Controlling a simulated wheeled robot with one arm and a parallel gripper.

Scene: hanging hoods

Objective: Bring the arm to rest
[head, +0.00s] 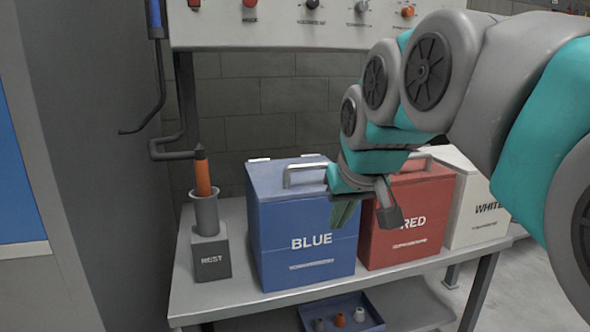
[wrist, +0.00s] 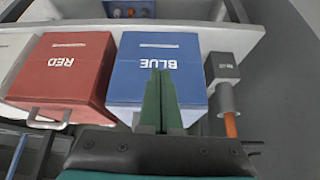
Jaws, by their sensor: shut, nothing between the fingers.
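My arm reaches in from the right in the head view, and my gripper (head: 345,213) hangs in front of the blue and red boxes. In the wrist view my gripper (wrist: 160,100) shows its two green fingers pressed together, with nothing between them. The fingers overlap the blue box (wrist: 125,75) in that view; I cannot tell whether they touch it. The blue box (head: 270,215), labelled BLUE, has a metal handle on top. The red box (head: 410,225) beside it is partly hidden by my gripper.
A grey stand marked REST (head: 210,258) holds an orange-handled tool (head: 203,178) left of the blue box. A white box (head: 475,215) stands at the right. A control panel (head: 290,25) hangs above. A blue tray (head: 345,312) with small parts sits below the table (head: 190,300).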

